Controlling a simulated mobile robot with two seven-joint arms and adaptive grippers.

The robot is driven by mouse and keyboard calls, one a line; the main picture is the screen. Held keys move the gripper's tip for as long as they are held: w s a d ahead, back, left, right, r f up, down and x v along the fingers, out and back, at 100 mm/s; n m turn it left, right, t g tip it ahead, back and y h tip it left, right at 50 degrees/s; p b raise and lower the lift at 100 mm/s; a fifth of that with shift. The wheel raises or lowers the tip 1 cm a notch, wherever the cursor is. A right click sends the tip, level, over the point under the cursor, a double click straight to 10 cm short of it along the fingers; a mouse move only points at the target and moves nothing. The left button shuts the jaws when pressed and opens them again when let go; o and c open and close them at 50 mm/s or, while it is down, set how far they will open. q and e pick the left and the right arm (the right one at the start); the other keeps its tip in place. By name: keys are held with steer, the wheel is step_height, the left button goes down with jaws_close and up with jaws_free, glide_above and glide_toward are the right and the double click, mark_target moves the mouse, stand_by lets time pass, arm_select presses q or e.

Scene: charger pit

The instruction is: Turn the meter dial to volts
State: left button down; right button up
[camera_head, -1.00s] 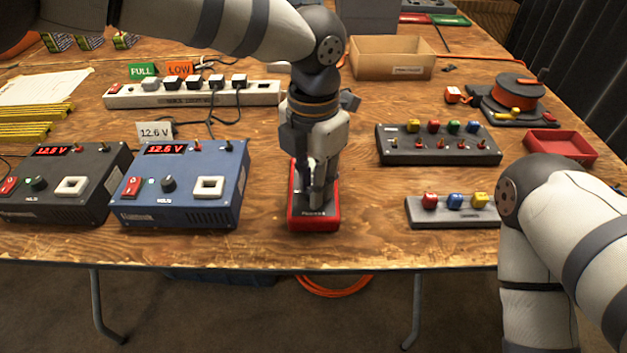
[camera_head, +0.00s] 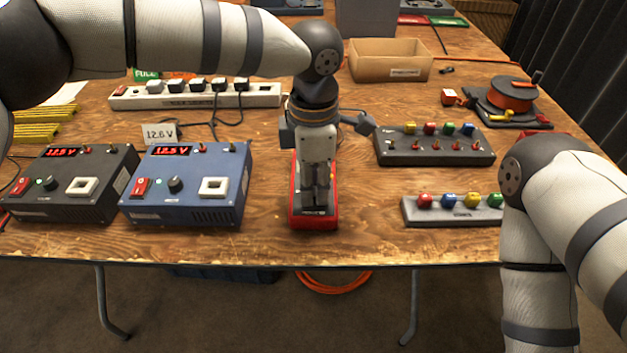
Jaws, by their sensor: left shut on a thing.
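The red meter (camera_head: 330,221) lies near the front edge of the table, in the middle of the head view. My left gripper (camera_head: 316,203) points down over it, its fingers close together at the meter's face. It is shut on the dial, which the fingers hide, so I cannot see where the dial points. The meter's face and markings are mostly covered too. My right arm (camera_head: 563,205) comes in at the right and hangs down past the table's front edge. Its gripper is out of the picture.
A blue power supply (camera_head: 182,213) and a black one (camera_head: 55,207) stand left of the meter. A black switch box (camera_head: 436,152) and a grey strip with coloured caps (camera_head: 450,216) stand to its right. A power strip (camera_head: 190,98) and cardboard box (camera_head: 390,62) lie behind.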

mark_target(314, 191)
arm_select(q)
steer(key=shift+f+m, duration=0.1)
steer(key=shift+m, duration=1.7)
steer(key=c, duration=1.4)
jaws_free()
step_height(314, 191, up, 12)
